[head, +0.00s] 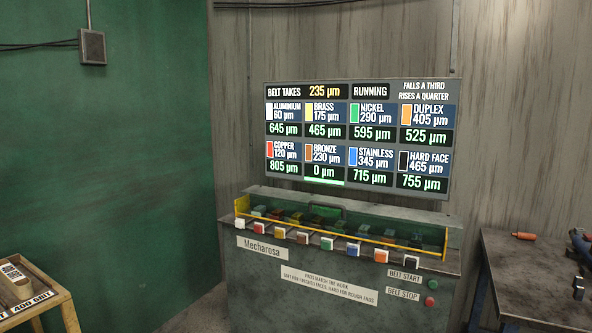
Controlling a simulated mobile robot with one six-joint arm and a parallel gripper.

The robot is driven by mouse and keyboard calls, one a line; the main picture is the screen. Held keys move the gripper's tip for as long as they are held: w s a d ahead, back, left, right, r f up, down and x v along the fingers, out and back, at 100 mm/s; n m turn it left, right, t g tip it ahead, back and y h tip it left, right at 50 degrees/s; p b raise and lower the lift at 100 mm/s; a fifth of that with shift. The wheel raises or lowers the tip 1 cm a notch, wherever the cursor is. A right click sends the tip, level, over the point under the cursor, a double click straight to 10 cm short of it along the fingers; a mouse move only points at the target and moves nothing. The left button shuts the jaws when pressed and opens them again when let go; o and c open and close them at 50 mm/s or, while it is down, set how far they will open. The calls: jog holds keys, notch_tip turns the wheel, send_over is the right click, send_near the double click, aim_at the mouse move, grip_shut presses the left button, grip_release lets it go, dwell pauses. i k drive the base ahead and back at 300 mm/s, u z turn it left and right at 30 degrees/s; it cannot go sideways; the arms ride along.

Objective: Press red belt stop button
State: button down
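The red belt stop button (430,301) is a small round knob low on the right of the machine's front panel (330,270). It sits just right of the white label "BELT STOP" (403,294). A green button (432,284) sits just above it, beside the label "BELT START" (404,275). The display board (356,139) above the machine reads "RUNNING" and "BELT TAKES 235 µm". Bronze shows 0 µm with a green bar under it. My gripper is not in view.
A dark workbench (530,265) with tools stands at the right. A wooden stand (50,290) with a "400 GRIT" label is at the left. Floor shows between stand and machine.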

aim_at(429, 301)
jog(key=u, duration=0.15)
jog(key=i, duration=0.95)
jog(key=z, duration=0.1)
